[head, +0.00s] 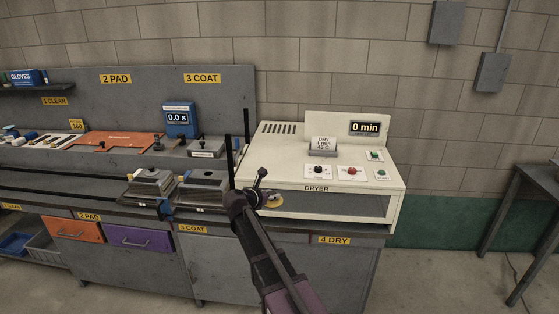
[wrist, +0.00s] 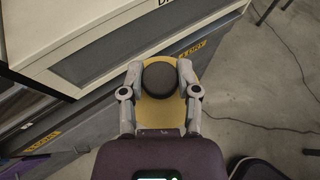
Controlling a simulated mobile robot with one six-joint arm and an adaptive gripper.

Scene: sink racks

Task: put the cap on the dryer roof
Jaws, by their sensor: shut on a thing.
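My gripper (wrist: 160,70) is shut on a dark round cap (wrist: 160,88), with one finger on each side of it in the wrist view. A yellow round part shows beneath and around the dark piece; I cannot tell whether it belongs to the cap. In the head view my gripper (head: 266,188) is in front of the dryer's front left, and a yellow edge (head: 275,199) shows by the fingers. The white dryer (head: 277,155) has a flat, sloping-looking roof with vents at the back left. The dryer's front edge (wrist: 100,45) shows in the wrist view.
The roof carries a card reading "DRY 4 min 45 C" (head: 322,146), buttons (head: 350,172) and a "0 min" display (head: 366,128). Two dark box-like fixtures (head: 153,185) stand left of my gripper. The roof's left middle is bare.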

